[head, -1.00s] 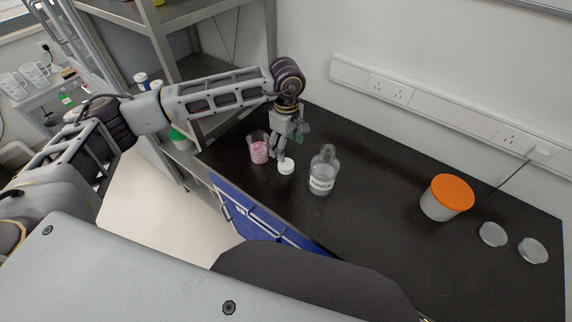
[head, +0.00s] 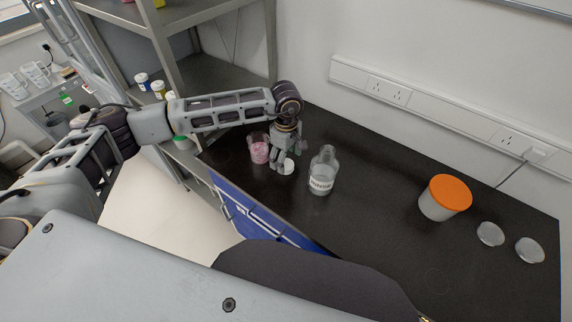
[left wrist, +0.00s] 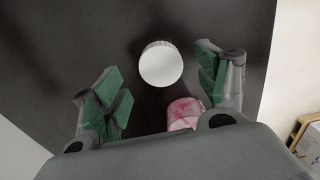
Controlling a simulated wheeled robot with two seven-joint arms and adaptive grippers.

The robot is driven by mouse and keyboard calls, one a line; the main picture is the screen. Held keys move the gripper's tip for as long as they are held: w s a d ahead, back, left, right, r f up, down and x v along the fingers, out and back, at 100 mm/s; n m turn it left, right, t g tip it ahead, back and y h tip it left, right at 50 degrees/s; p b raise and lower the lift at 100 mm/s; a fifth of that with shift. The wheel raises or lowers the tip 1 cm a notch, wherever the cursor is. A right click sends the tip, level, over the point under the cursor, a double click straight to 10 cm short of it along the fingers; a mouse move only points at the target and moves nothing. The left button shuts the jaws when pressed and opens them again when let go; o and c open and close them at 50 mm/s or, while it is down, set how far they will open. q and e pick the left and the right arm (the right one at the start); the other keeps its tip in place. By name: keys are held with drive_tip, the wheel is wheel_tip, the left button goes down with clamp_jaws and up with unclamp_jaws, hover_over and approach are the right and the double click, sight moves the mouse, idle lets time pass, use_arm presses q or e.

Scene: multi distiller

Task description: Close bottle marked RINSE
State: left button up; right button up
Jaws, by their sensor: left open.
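The clear bottle marked RINSE (head: 322,172) stands upright on the black bench with its neck open. A white round cap (head: 287,166) lies on the bench to its left. My left gripper (head: 282,161) points down over the cap, open and empty. In the left wrist view the cap (left wrist: 160,64) shows between and ahead of the spread green finger pads (left wrist: 158,90). The gripper does not touch it there. My right gripper is not in view.
A grey tub with an orange lid (head: 447,196) and two clear dishes (head: 490,233) stand at the right. The bench between bottle and tub is clear.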

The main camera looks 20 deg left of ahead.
sight(286, 166)
use_arm(q)
drive_tip(key=shift+s+f, duration=0.1)
drive_tip(key=shift+f, duration=1.3)
drive_tip(key=shift+c, duration=0.6)
drive_tip(key=c, duration=0.7)
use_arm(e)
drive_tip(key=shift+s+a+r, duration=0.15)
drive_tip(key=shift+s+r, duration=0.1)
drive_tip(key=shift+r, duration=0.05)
